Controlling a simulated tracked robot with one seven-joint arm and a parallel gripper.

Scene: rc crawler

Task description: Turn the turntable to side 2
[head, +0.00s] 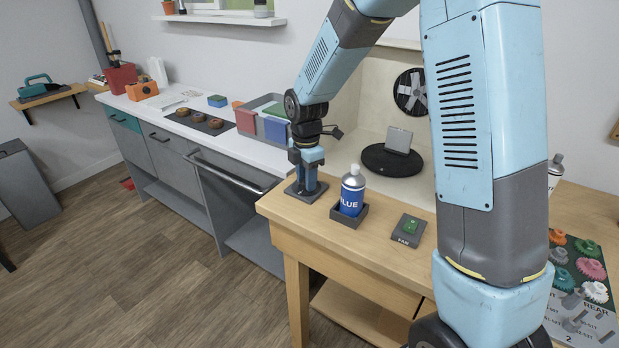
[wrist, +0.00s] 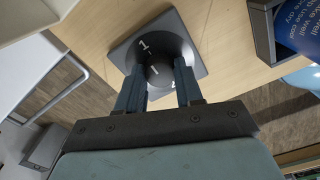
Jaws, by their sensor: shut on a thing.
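The turntable (head: 378,162) is a round black disc at the back of the wooden bench in the head view, with a grey panel (head: 398,140) standing tilted on it. A dark control knob sits on a square base plate (head: 299,195) at the bench's front left corner. My gripper (head: 307,178) points down over it, with its fingers on both sides of the knob (wrist: 160,72), shut on it. In the wrist view the knob's pale mark lies close to the "1" on the base plate. A second numeral is partly hidden by the right finger.
A green fan switch (head: 409,230) is further right. A counter with a grey bin (head: 268,118) stands at left, and coloured gears (head: 590,268) lie at far right.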

